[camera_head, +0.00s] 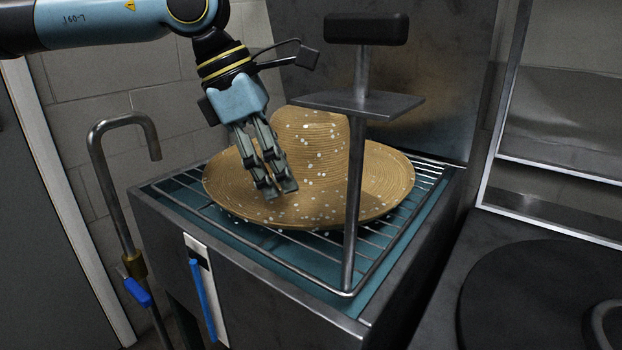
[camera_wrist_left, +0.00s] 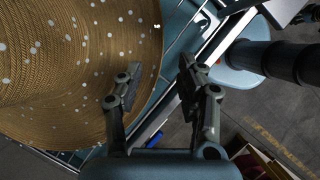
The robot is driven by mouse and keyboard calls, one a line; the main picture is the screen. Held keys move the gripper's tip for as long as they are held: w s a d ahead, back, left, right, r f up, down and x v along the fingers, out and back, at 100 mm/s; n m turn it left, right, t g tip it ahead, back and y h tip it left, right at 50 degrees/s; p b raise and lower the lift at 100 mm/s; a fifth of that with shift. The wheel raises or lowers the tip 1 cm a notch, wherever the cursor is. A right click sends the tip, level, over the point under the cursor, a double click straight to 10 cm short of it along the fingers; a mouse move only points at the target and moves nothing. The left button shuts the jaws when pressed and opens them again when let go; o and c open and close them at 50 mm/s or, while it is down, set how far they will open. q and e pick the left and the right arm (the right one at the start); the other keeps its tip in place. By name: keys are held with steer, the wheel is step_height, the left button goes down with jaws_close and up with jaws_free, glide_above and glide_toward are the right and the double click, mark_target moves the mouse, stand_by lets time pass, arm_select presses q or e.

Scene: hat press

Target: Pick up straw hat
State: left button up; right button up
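The straw hat (camera_head: 316,150), tan with white specks, rests brim down on a wire rack (camera_head: 420,180) on top of a metal press stand. My left gripper (camera_head: 276,188) points down in front of the hat's near left brim and partly hides it. In the left wrist view, its fingers (camera_wrist_left: 160,98) are apart, with nothing held between them. There, the hat (camera_wrist_left: 70,55) fills the left side, and its brim edge shows between the fingers. I cannot tell whether the fingers touch the brim. My right gripper is not in view.
A metal post with a flat plate (camera_head: 358,103) and a black handle (camera_head: 366,29) rises in front of the hat's right side. A bent pipe (camera_head: 115,200) with a blue lever stands left of the stand. A dark round plate (camera_head: 540,290) lies at the right.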

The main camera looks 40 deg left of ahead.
mark_target(299, 219)
arm_select(q)
steer(key=shift+b+x, duration=0.35)
steer(key=shift+x, duration=0.5)
steer(key=shift+w+f, duration=0.1)
steer(key=shift+f, duration=0.05)
steer(key=shift+d+f+b, duration=0.1)
steer(key=shift+f+b, duration=0.05)
steer(key=shift+b, duration=0.25)
steer(key=shift+w+d+f, duration=0.1)
steer(key=shift+f, duration=0.25)
steer(key=b+x, duration=0.1)
steer(key=x, duration=0.2)
steer(key=shift+f+b, duration=0.25)
steer(key=shift+b, duration=0.1)
steer(key=shift+f, duration=0.4)
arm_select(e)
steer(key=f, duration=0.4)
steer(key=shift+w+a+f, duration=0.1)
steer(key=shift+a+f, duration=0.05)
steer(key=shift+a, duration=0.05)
arm_select(q)
steer(key=shift+c, duration=0.4)
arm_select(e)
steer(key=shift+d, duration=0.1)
arm_select(q)
jaws_close()
